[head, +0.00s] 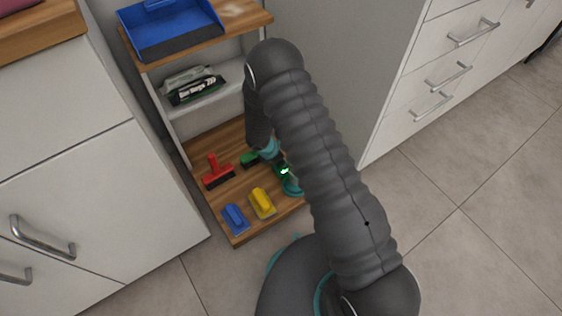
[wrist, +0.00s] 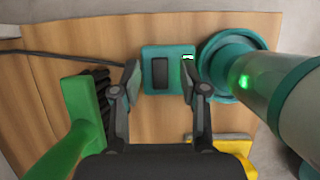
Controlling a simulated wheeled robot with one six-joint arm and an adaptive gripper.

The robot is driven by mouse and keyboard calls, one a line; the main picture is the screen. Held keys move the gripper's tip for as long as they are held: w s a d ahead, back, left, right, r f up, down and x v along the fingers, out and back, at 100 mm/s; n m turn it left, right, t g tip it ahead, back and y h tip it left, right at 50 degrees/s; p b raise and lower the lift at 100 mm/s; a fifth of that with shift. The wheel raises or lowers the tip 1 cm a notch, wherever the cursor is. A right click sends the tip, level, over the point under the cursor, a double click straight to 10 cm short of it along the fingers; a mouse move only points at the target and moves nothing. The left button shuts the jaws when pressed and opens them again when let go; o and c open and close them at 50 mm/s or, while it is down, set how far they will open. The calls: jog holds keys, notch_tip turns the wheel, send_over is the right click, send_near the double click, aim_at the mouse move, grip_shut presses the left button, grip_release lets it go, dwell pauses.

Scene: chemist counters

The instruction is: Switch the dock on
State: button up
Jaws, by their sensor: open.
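The dock appears in the wrist view as a small teal box (wrist: 168,84) on a wooden shelf. Its top has a dark rectangular switch or panel (wrist: 160,71) and a small lit white mark near its right end. A teal round base with a pale cylinder (wrist: 297,100) stands right beside it; a green light glows on the cylinder. My gripper (wrist: 162,82) is open, its fingers left and right over the box, with nothing between them that it holds. Whether they touch the box I cannot tell. In the head view my arm hides most of the dock; some teal (head: 292,188) shows.
A green brush (wrist: 82,115) lies close to my left finger, a yellow brush (wrist: 228,146) below right. Red (head: 217,172) and blue (head: 235,218) brushes share the low shelf (head: 236,236). A middle shelf, a blue dustpan (head: 170,25) and cabinet sides enclose it; floor is clear in front.

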jog(key=shift+f, duration=0.15)
grip_shut()
jog(key=b, duration=0.3)
jog(key=shift+f+t+h, duration=0.3)
jog(key=shift+h, duration=0.1)
jog(key=shift+a+b, duration=0.15)
jog(key=shift+b, duration=0.75)
jog(key=shift+s+r+h, duration=0.1)
jog(key=shift+r+h, duration=0.05)
jog(key=shift+h, duration=0.25)
jog(key=shift+r, duration=0.1)
grip_release()
